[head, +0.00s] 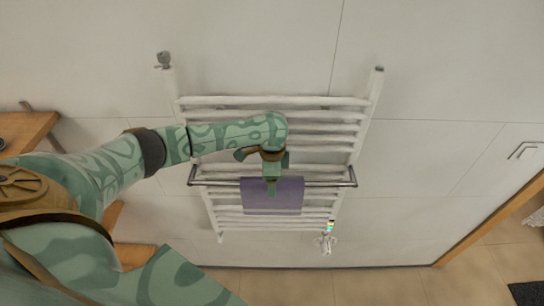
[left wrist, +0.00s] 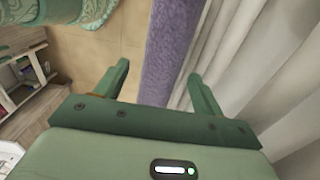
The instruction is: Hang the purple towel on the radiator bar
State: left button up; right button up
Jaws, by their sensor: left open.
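My left gripper (head: 271,186) is at the towel's top edge, over the bar. In the left wrist view the towel (left wrist: 168,45) runs as a purple strip between the two spread fingers of my left gripper (left wrist: 158,78). The fingers are open, with a gap on either side of the towel. The bar is hidden in the wrist view. My right gripper is not in view.
The white ladder radiator (head: 330,128) with several rails is fixed to the pale tiled wall (head: 440,70). A valve (head: 327,240) sits at its lower right. A wooden shelf (head: 28,128) stands at the left. A door edge (head: 490,222) is at the right.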

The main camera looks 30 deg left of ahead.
pick_arm(q)
notch_tip(320, 180, up, 14)
jog(key=p, duration=0.2)
jog(key=s+d+f+t+h, duration=0.1)
jog(key=s+d+f+t, duration=0.25)
jog(key=d, duration=0.35)
jog(key=s+d+f+t+h, duration=0.1)
jog(key=s+d+f+t, duration=0.1)
jog(key=s+d+f, duration=0.4)
jog(key=s+a+r+n+t+y, duration=0.1)
jog(key=s+a+r+n+y, duration=0.15)
jog(key=s+a, duration=0.35)
jog(key=s+a+r+n+t+y, duration=0.1)
jog(key=s+a+r+n+y, duration=0.15)
jog(key=s+a+y, duration=0.4)
jog(key=s+d+f+g+h+b, duration=0.2)
jog(key=f+b, duration=0.6)
jog(key=f, duration=1.3)
jog(key=s+d+f+g+h+b, duration=0.1)
jog(key=f+h+b, duration=0.4)
jog(key=f, duration=1.6)
jog(key=s+f+n+g+b, duration=0.1)
jog(key=s+f+b, duration=0.6)
jog(key=s+f, duration=0.3)
jog(key=s+f+n+g+b, duration=0.2)
jog(key=s+f+b, duration=0.5)
jog(key=f, duration=1)
jog(key=s, duration=0.2)
jog(key=shift+s, duration=0.35)
